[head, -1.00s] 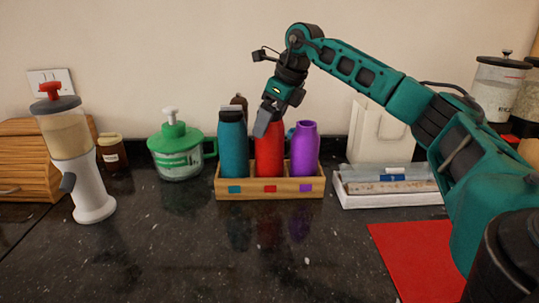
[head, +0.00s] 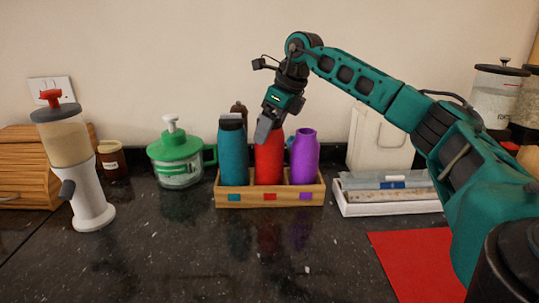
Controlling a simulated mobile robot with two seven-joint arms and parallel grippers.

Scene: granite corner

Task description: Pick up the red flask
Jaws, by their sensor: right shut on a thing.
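The red flask (head: 269,163) stands upright in the middle of a wooden rack (head: 270,198) with coloured squares on its front. A teal flask (head: 232,153) stands to its left and a purple flask (head: 304,158) to its right. My right gripper (head: 266,130) points down at the top of the red flask and is shut on it. The gripper hides the flask's top. The flask's lower end is hidden behind the rack's front wall. My left gripper is not in view.
A green-lidded chopper (head: 178,158) and a white dispenser (head: 72,160) stand to the left. A white tray (head: 390,207) lies right of the rack, with a red mat (head: 410,262) in front. The dark counter before the rack is clear.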

